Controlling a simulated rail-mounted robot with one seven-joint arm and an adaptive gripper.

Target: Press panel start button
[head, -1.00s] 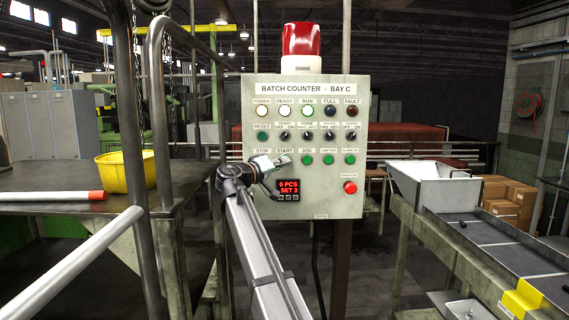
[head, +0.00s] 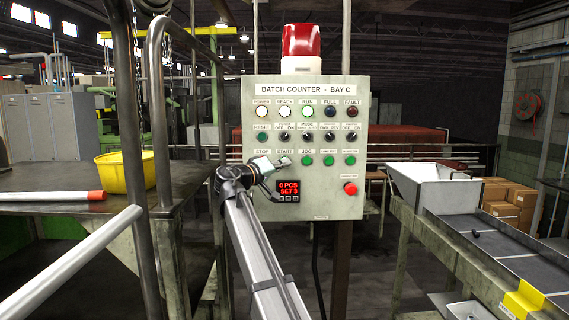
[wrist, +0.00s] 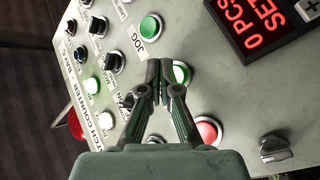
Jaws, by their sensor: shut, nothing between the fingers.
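The grey control panel (head: 310,207) carries the label "BATCH COUNTER - BAY C" and rows of lamps, switches and buttons. My gripper (head: 286,160) is shut and empty, low on the panel's left half, and hides the STOP and START buttons in the head view. In the wrist view, my closed fingertips (wrist: 164,70) overlap the green START button (wrist: 182,73), which shows partly behind them. I cannot tell whether they touch it. The red STOP button (wrist: 207,130) and green JOG button (wrist: 150,27) sit on either side of START.
The red display (head: 289,190) reads "0 PCS SET 3". The RUN lamp (head: 307,112) glows green. A red mushroom button (head: 350,188) is at the panel's lower right. A metal rail (head: 75,262) stands left; a conveyor (head: 520,262) with a dark piece stands right.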

